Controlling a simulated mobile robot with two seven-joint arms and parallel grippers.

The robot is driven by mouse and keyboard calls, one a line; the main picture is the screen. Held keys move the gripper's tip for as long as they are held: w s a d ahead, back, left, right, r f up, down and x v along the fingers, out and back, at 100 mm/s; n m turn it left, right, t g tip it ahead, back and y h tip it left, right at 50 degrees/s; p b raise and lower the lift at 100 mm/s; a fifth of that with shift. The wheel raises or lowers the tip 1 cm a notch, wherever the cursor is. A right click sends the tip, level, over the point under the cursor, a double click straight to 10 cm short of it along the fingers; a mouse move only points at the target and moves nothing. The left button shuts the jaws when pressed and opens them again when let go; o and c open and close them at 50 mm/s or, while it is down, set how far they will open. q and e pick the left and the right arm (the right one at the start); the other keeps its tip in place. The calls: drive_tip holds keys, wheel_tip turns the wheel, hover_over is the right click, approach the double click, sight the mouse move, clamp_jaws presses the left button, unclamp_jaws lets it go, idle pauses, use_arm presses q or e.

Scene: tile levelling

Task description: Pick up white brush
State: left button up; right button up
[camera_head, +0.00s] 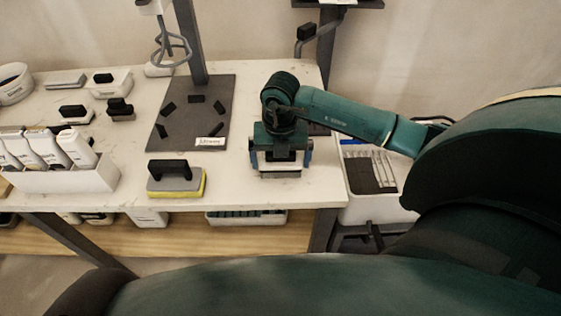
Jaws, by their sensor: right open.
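My right gripper (281,162) points down over the right part of the table, with its fingers apart. Below and between its fingers is a pale block-like thing (280,174) with a dark upper part, which may be the white brush. The gripper hides much of it, and I cannot tell whether the fingers touch it. Other white pieces with black handles stand at the back left, one in a white tray (122,84) and one nearer (78,121). My left gripper is not in view.
A grey-and-yellow sponge float (176,180) lies left of the gripper on the white table (228,180). A dark stand base (182,128) is behind it. A white box of bottles (85,180) stands at the left. A tray (372,211) is beyond the table's right edge.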

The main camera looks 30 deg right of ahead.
drive_tip(key=shift+c, duration=0.2)
drive_tip(key=c, duration=0.8)
drive_tip(key=shift+r, duration=0.1)
